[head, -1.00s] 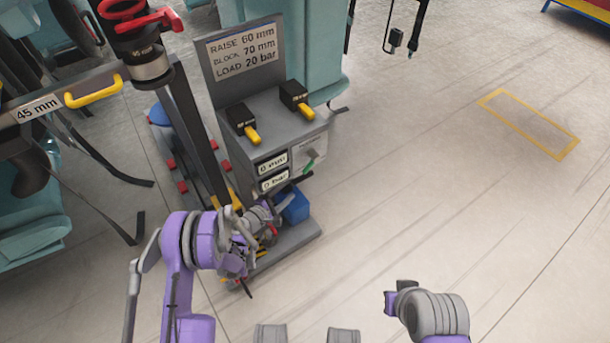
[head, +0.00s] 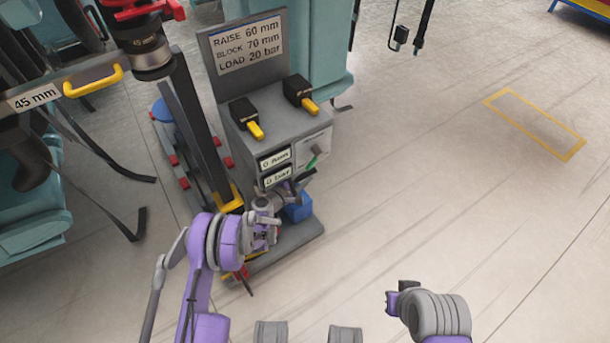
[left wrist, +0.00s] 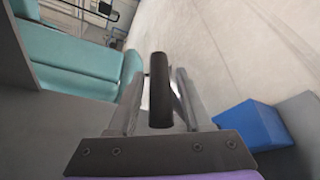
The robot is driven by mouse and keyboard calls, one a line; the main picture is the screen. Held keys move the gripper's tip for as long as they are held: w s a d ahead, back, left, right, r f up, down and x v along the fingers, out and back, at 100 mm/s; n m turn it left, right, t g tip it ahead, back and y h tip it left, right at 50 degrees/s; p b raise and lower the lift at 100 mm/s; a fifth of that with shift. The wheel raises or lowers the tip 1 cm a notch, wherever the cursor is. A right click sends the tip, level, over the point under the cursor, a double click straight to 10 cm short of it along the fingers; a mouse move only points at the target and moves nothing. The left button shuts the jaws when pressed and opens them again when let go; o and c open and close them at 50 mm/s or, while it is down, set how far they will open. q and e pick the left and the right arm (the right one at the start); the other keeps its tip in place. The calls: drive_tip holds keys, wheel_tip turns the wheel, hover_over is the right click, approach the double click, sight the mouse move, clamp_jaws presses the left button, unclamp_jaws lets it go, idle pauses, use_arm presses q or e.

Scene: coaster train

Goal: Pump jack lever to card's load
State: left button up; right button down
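The card (head: 247,45) on the grey jack stand reads RAISE 60 mm, BLOCK 70 mm, LOAD 20 bar. Below are two small displays (head: 276,168), which appear to read 0 mm and 0 bar. My right gripper (head: 391,300) is away at lower right, fingers unclear.
Floor to the right is clear around a yellow outline (head: 535,125).

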use_arm(q)
clamp_jaws()
idle(1.2)
